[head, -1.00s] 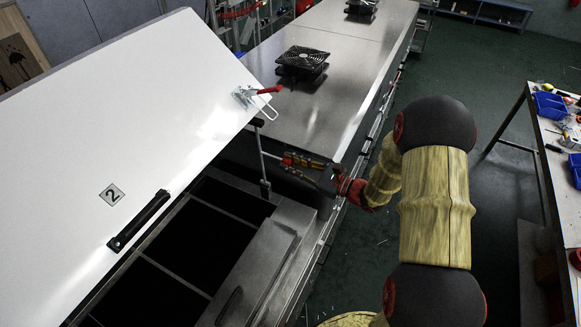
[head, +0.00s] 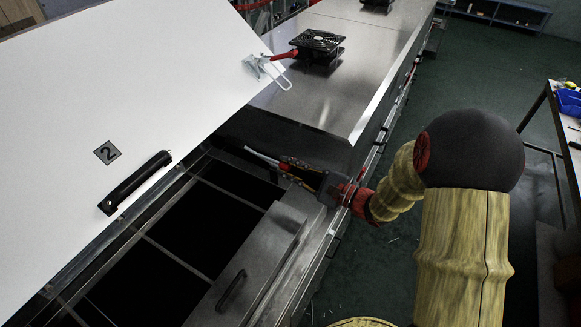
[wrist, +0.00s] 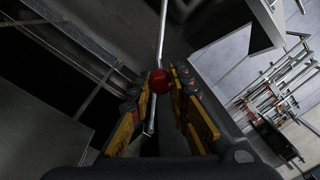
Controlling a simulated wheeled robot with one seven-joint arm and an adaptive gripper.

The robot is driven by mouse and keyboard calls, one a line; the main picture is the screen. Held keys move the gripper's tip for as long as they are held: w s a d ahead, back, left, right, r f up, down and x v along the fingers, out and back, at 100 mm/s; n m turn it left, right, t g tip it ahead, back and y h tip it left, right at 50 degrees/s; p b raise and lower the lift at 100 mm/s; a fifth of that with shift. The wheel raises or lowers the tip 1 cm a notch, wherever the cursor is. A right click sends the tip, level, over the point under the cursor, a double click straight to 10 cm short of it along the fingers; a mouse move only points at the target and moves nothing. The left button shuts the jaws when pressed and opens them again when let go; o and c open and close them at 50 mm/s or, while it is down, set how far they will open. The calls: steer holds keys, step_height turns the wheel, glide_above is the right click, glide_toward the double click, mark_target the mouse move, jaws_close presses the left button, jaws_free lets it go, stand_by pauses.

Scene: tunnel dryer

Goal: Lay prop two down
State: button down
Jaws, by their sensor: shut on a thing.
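Prop two is a thin metal rod (head: 262,157), seen in the wrist view as a pale rod (wrist: 162,35) with a red part between the fingertips. My gripper (head: 288,167), with yellow-and-black fingers, is shut on it. The rod points up-left from the fingers in the head view, lying nearly flat over the rim of the open dryer compartment. I cannot tell whether it touches the rim. Lid 2 (head: 130,95), white with a black handle (head: 135,183), stands raised and tilted at the left.
A black fan (head: 317,45) stands on the steel dryer top (head: 300,105). The compartment shows dark openings (head: 205,225) between metal bars. A cluttered workbench (head: 567,125) is at the right.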

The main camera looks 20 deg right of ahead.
stand_by(0.3)
steer(key=c, duration=1.7)
jaws_free()
steer(key=shift+o, duration=0.2)
steer(key=v, duration=1.2)
